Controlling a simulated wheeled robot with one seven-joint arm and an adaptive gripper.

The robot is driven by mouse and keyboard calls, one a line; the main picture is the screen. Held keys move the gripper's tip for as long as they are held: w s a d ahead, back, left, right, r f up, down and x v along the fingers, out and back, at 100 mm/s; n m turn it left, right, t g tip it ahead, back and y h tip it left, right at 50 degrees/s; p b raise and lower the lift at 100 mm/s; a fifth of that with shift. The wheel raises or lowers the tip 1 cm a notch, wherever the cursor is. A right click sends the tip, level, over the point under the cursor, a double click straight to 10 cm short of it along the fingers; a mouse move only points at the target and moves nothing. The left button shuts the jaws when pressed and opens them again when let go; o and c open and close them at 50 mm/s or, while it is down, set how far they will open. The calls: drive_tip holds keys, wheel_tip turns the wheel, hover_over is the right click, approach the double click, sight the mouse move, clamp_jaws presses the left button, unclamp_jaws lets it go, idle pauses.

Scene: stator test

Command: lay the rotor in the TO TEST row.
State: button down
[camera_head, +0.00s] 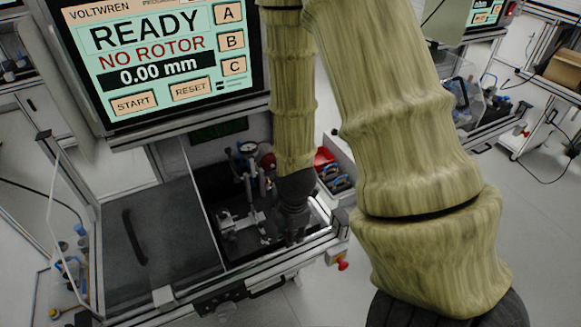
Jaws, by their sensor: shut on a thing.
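My gripper (292,226) is dark and hangs low at the right side of the open test bay, under my patterned yellow-green arm. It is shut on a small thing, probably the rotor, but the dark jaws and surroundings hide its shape. The test fixture (240,220) with a round dial gauge (248,149) stands just left of my gripper. The screen (160,55) above reads READY, NO ROTOR and 0.00 mm. No TO TEST label can be read from here.
A dark cover with a handle (133,237) lies left of the bay. A bin with red and blue items (336,180) stands right of my gripper. A red knob (342,265) juts from the front right.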

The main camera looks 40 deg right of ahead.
drive_tip(key=shift+r+p, duration=2.45)
drive_tip(key=shift+r, duration=0.05)
